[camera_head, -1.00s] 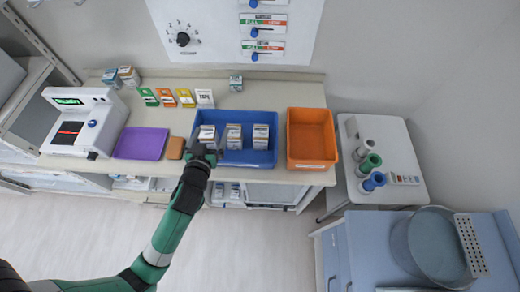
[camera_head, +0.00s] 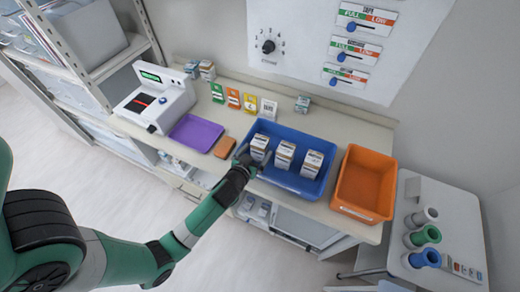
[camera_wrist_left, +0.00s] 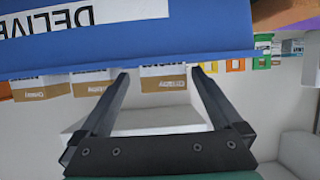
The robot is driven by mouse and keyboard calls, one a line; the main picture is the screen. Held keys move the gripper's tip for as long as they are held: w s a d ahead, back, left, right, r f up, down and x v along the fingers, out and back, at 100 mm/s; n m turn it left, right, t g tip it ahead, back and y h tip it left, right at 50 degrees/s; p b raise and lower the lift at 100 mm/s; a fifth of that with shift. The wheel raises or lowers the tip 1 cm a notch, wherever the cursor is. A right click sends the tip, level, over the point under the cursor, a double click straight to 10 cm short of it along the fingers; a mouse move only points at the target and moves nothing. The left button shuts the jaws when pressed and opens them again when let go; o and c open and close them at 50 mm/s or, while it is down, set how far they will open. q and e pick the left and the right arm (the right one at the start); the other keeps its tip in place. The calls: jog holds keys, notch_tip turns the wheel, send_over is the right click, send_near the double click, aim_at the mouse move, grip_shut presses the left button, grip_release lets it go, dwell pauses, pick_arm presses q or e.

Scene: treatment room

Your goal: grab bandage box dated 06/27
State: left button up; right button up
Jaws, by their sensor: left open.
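Three white and tan boxes stand in a row in a blue bin: the left box (camera_head: 259,143), the middle box (camera_head: 284,154) and the right box (camera_head: 311,163). No dates are readable. My left gripper (camera_head: 245,163) is at the bin's front left rim, close to the left box. In the left wrist view its jaws (camera_wrist_left: 160,72) are open and empty. One white and tan box (camera_wrist_left: 163,83) appears between the fingertips, beyond the blue bin's labelled wall (camera_wrist_left: 220,35). My right gripper is not in view.
An orange bin (camera_head: 364,183) stands right of the blue bin (camera_head: 327,145). Coloured cards (camera_head: 233,97) stand behind. The counter between cards and blue bin is clear.

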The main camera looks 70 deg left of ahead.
pick_arm(q)
jog(key=x, duration=0.4)
jog(key=shift+w+a+b, duration=0.15)
jog(key=shift+a+b, duration=0.15)
jog(key=shift+a, duration=0.2)
jog(key=c, duration=1.4)
